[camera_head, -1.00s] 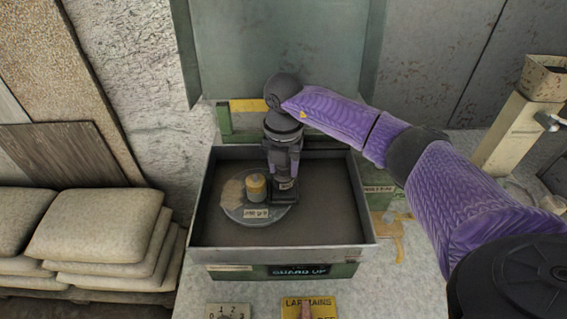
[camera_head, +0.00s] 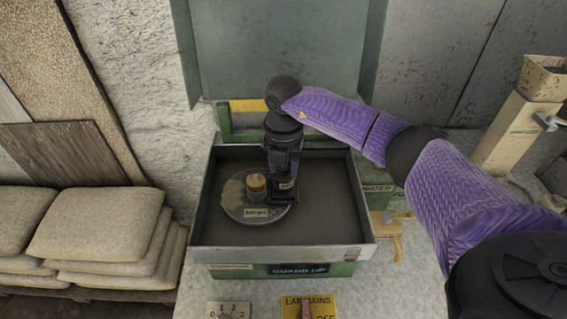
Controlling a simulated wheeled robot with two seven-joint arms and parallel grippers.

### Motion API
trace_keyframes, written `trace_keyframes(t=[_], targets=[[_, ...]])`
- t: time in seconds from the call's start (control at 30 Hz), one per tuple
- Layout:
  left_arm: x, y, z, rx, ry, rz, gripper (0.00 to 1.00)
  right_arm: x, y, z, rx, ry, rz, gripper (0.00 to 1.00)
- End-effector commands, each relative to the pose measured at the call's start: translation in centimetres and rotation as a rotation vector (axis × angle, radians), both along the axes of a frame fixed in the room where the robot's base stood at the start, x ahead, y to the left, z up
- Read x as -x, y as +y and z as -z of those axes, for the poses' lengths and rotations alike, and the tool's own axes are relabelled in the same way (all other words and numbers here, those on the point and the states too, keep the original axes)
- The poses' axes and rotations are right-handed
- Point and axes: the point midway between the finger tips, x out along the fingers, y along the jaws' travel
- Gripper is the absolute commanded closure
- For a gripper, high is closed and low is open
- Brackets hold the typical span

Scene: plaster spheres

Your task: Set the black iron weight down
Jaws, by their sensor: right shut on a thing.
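My right gripper (camera_head: 284,184) points down into a shallow metal tray (camera_head: 208,215), at the right edge of a round grey plate (camera_head: 236,211). It is shut on the black iron weight (camera_head: 287,186), which is mostly hidden by the dark fingers; a small pale label shows there. I cannot tell whether the weight touches the tray floor or plate. My left gripper is not in view.
A raised guard panel (camera_head: 280,50) stands behind the tray. A dial plate (camera_head: 229,310) and a yellow switch plate (camera_head: 308,307) lie in front. Stacked sacks (camera_head: 95,225) are at left; a post with a bin (camera_head: 540,78) is at right. The tray's right side is clear.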

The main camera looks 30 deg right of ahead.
Motion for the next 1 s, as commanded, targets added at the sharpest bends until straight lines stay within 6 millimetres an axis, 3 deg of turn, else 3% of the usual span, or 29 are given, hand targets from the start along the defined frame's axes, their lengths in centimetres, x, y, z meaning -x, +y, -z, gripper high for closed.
trace_keyframes(t=[0.33,1.0], targets=[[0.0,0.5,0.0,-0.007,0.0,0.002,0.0,0.0,0.0,0.0,-0.001,-0.001,0.0,1.0],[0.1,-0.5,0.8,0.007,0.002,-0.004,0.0,0.0,0.0,1.2,0.0,0.0,0.0,1.0]])
